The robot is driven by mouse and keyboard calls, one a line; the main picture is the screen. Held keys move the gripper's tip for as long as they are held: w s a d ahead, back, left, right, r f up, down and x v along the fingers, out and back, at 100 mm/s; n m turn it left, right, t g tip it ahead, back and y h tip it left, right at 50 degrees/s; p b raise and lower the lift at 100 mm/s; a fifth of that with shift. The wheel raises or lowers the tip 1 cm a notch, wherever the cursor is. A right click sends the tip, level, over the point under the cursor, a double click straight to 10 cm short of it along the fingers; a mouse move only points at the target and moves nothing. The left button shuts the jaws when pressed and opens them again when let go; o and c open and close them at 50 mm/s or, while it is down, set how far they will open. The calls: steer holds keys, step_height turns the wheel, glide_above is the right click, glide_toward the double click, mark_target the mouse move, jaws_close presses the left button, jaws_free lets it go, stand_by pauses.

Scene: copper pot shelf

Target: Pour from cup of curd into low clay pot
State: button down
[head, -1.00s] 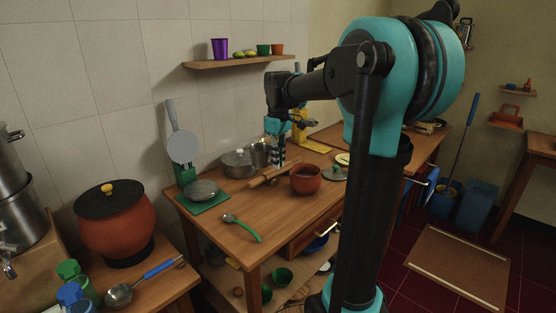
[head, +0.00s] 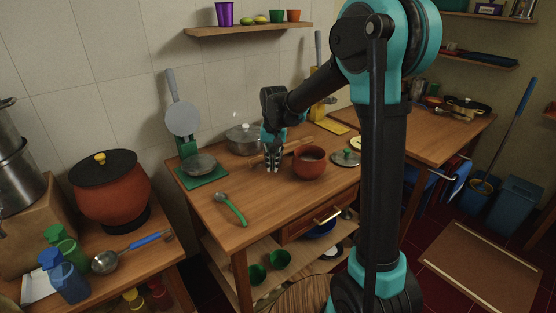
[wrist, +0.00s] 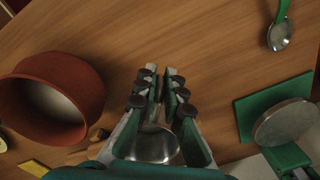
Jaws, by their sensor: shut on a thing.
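The low clay pot (head: 309,164) stands upright on the wooden counter, just right of my gripper (head: 272,168) in the head view. In the wrist view the clay pot (wrist: 88,88) is on the left, with a pale patch inside. My gripper (wrist: 161,72) points down over the counter, its fingers close together.
A rolling pin (head: 292,147) lies behind the clay pot, and a lidded steel pot (head: 243,139) stands near the wall. A green board (head: 215,178) with a round metal pan lies left, a green-handled spoon (head: 236,209) in front. The counter's front middle is clear.

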steer(key=d+r+y, duration=0.5)
steer(key=d+y, duration=0.2)
steer(key=y, duration=0.3)
steer(key=shift+s+d+r+t+y, duration=0.15)
steer(key=shift+d+r+t+y, duration=0.15)
steer(key=shift+r, duration=0.1)
stand_by(0.4)
steer(key=shift+d+r+y, duration=0.15)
steer(key=shift+r+y, duration=0.15)
steer(key=shift+y, duration=0.5)
